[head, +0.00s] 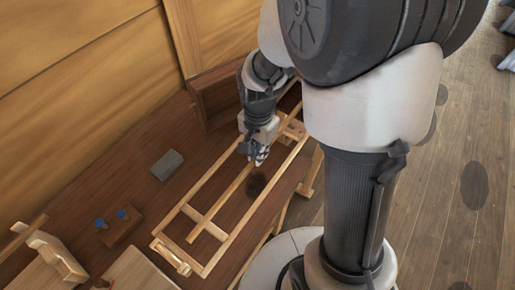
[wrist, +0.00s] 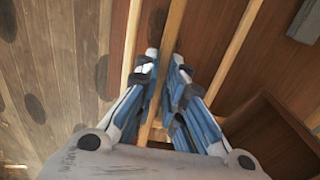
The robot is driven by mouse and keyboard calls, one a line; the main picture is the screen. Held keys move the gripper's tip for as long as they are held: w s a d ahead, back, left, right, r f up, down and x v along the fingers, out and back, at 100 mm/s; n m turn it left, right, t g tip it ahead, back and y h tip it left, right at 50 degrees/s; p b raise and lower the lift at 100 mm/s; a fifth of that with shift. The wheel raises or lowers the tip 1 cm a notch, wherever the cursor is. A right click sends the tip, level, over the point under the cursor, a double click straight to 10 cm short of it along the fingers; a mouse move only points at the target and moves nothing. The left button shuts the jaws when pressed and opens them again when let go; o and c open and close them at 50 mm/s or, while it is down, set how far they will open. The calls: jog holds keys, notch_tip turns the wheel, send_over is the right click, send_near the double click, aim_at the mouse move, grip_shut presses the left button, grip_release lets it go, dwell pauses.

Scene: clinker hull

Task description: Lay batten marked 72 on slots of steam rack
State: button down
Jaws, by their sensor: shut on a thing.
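The steam rack (head: 177,228) is a long pale wooden frame with crossbars, on the dark brown bench. A thin pale batten (head: 233,188) runs lengthwise between its two long rails, its near end just past a crossbar. My gripper (head: 259,160) is shut on the batten near the rack's far half. In the wrist view the batten (wrist: 173,35) passes between my fingers (wrist: 165,62), with the rack's rails (wrist: 235,45) on either side. I cannot tell whether the batten touches the crossbars or hangs just above. No number is readable; the slots are too small to make out.
A grey block (head: 167,165) lies left of the rack. A small brown block (head: 120,227) with blue pieces and a pale wooden stand (head: 50,250) are at lower left. An open brown box (head: 218,92) stands by the rack's far end.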

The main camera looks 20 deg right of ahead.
notch_tip(320, 180, down, 9)
jog(key=b, duration=0.6)
jog(key=shift+r, duration=0.15)
jog(key=c, duration=1.6)
grip_release()
jog(key=shift+w, duration=0.1)
notch_tip(320, 180, up, 12)
jog(key=shift+r, duration=0.1)
jog(key=s+r+n+t, duration=0.2)
jog(key=s+r+n, duration=0.2)
jog(key=s, duration=0.3)
jog(key=s+r+n+t, duration=0.2)
jog(key=s+r+n, duration=0.2)
jog(key=s+n, duration=0.2)
jog(key=shift+s+r+n+t, duration=0.3)
jog(key=shift+s+n, duration=0.1)
jog(key=shift+s, duration=0.8)
